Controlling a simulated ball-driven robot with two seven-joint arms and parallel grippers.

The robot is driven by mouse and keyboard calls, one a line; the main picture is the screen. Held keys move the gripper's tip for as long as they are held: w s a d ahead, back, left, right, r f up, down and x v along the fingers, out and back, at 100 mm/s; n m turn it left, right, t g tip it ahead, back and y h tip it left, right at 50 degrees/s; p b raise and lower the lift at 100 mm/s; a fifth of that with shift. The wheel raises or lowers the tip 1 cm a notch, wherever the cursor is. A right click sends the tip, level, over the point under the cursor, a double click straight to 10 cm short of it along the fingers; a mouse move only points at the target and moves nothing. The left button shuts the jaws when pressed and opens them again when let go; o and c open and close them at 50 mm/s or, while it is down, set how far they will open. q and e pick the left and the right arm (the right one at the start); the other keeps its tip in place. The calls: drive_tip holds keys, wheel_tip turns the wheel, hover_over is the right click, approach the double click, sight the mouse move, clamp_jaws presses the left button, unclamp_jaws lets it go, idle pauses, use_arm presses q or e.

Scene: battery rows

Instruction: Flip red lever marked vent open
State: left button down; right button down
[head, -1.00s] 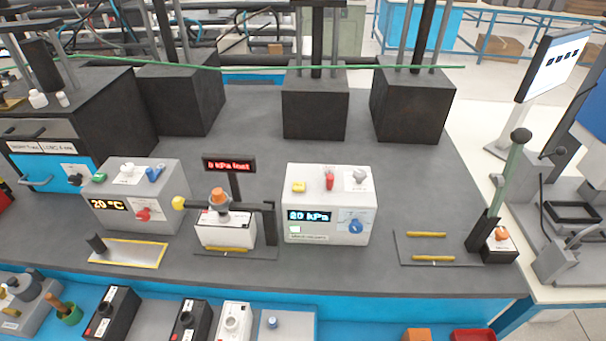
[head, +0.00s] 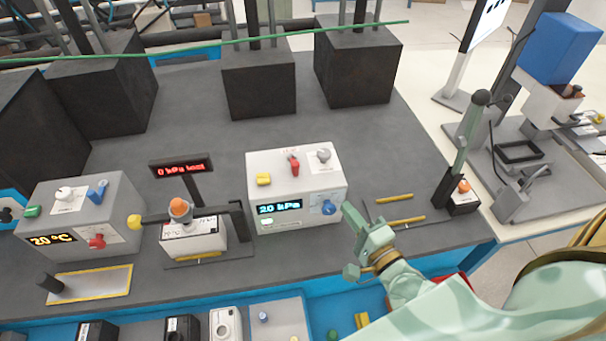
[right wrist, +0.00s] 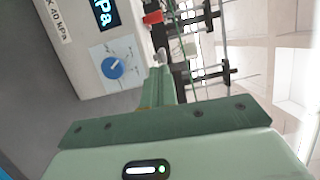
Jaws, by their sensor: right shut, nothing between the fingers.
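The white box (head: 265,191) with a pressure display in kPa stands on the grey bench. A small red lever (head: 294,166) sits on its top; its label is too small to read. It also shows in the right wrist view (right wrist: 153,18), near the top edge. My right gripper (head: 348,210) is shut and empty, just right of the box's front, beside the blue dial (head: 329,208). In the right wrist view its fingers (right wrist: 159,72) are together, close to the box's side and apart from the lever. My left gripper is not in view.
A yellow knob (head: 263,179) and a grey knob (head: 323,155) flank the lever on the box top. A press with an orange knob (head: 179,208) stands to the left. A tall hand lever (head: 465,146) stands to the right.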

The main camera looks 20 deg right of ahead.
sight(306, 185)
drive_tip(key=w, duration=0.9)
drive_tip(key=shift+w+a+r, duration=0.1)
drive_tip(key=shift+w+a, duration=0.15)
drive_tip(key=w+a, duration=0.2)
drive_tip(key=shift+w+a+p, duration=0.15)
drive_tip(key=shift+w+p, duration=0.2)
drive_tip(key=shift+p, duration=0.05)
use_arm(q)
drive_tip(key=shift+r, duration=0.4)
use_arm(e)
drive_tip(key=shift+w+a, duration=0.3)
drive_tip(key=shift+a, duration=0.1)
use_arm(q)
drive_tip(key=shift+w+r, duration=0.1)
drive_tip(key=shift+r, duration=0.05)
use_arm(e)
drive_tip(key=shift+a+r+h+p, duration=0.1)
drive_tip(key=shift+a+h+p, duration=0.05)
drive_tip(key=shift+h+p, duration=0.2)
drive_tip(key=shift+a+m, duration=0.25)
drive_tip(key=shift+m, duration=0.05)
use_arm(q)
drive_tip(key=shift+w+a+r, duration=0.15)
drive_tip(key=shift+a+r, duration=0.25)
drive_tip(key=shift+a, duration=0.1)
use_arm(e)
drive_tip(key=shift+h, duration=0.45)
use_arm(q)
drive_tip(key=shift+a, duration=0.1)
